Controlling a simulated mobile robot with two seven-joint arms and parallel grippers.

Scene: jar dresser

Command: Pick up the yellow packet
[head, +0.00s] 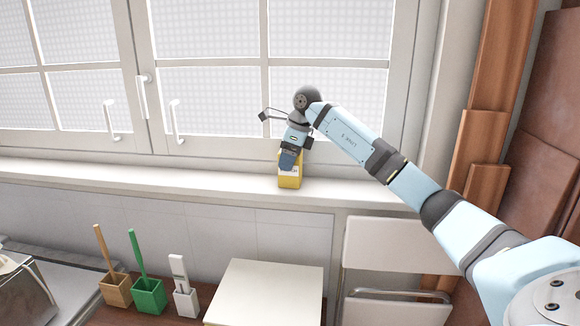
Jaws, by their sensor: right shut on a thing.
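The yellow packet (289,181) stands upright on the white window sill, just below the window. My right gripper (289,163) reaches it from above, with my right arm coming in from the right side. The gripper is shut on the upper part of the packet and hides part of its top. The packet's base appears to be at the sill; I cannot tell whether it still touches. My left gripper is not in the head view.
The sill (120,174) is clear left of the packet. Window handles (176,121) stick out above. Below are a wooden holder (116,290), a green holder (149,297), a white holder (186,301), a pale board (265,292) and a folding chair (395,245). Planks (485,150) stand at right.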

